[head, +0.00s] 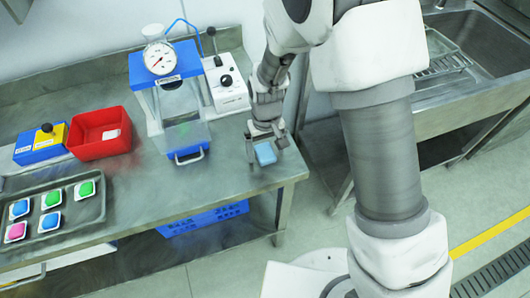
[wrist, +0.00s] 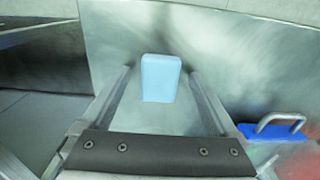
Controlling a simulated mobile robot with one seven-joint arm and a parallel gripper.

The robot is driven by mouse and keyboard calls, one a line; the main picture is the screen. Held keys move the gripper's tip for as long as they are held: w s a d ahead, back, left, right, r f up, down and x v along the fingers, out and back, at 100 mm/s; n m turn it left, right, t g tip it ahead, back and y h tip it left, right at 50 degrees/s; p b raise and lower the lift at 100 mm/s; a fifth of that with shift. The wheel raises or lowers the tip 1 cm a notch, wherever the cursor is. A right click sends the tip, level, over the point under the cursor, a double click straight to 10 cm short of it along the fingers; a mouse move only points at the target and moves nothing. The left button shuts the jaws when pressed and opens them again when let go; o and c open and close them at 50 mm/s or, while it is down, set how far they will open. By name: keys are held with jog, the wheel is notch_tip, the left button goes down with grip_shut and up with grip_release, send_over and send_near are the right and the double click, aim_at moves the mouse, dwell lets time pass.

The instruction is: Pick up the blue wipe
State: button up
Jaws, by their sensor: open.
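I see no contact.
A clear chamber (head: 181,112) with blue lid, handle and gauge stands left of my gripper, by a white control box (head: 226,84). A red bin (head: 99,134) and a tray (head: 81,216) of colored pods lie further left. The table's right edge is close.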

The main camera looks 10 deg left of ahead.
aim_at(266, 153)
jog(key=c, duration=1.4)
jog(key=shift+r, duration=0.55)
notch_tip(266, 153, up, 3)
jog(key=shift+w, duration=0.1)
jog(key=s+d+r, duration=0.7)
jog(key=s+d, duration=0.1)
jog(key=shift+s, duration=0.25)
jog(key=shift+d, duration=0.1)
